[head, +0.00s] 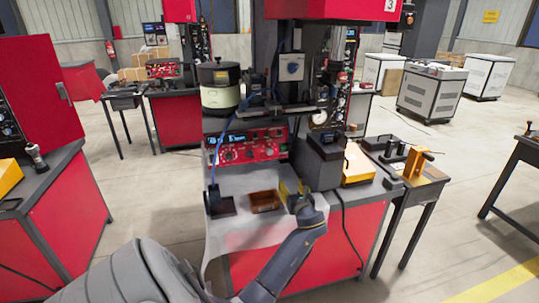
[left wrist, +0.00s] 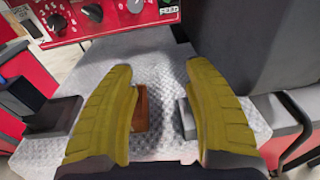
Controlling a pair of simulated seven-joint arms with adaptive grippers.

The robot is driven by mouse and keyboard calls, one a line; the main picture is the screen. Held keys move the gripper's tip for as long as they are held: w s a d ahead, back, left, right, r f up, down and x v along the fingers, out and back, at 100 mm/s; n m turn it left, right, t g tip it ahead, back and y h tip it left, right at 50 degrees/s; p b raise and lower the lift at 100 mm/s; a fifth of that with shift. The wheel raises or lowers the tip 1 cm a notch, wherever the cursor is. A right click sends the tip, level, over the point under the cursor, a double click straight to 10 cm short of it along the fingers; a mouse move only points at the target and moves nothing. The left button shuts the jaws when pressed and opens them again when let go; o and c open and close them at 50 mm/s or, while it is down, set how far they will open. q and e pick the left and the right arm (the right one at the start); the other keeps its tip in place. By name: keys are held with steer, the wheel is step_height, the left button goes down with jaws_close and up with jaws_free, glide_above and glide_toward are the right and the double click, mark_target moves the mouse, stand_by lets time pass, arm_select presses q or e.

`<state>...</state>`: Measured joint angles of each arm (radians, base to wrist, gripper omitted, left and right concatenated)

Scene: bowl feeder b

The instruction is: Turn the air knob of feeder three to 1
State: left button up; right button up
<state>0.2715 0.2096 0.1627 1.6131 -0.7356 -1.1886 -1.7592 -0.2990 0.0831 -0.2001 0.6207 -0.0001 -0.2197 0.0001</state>
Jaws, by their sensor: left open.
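The red control panel (head: 248,147) of the station marked 3 (head: 390,5) stands at the back of the bench, with several knobs and a blue-lit display. The left wrist view shows the panel's lower part (left wrist: 70,28) at top left, with black knobs (left wrist: 92,12) on it. Knob labels and settings are too small to read, so I cannot tell which one is air. My left gripper (head: 291,187), also in the left wrist view (left wrist: 158,70), is open and empty, below and right of the panel and apart from it. My right gripper is not in view.
A brown tray (head: 264,206) lies on the bench left of my left gripper, and a dark pad (head: 222,207) with a blue cable is further left. A dark block (head: 325,155) and a yellow box (head: 357,165) stand at right. A bowl feeder (head: 220,85) stands above the panel.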

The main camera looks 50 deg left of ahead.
arm_select(q)
step_height(320, 180, up, 5)
steer(key=s+a+n+g+y, duration=0.1)
steer(key=a+n+y, duration=0.1)
glide_toward(271, 153)
steer(key=x, duration=0.9)
steer(key=shift+a+r, duration=0.1)
steer(key=shift+a, duration=0.1)
jaws_close()
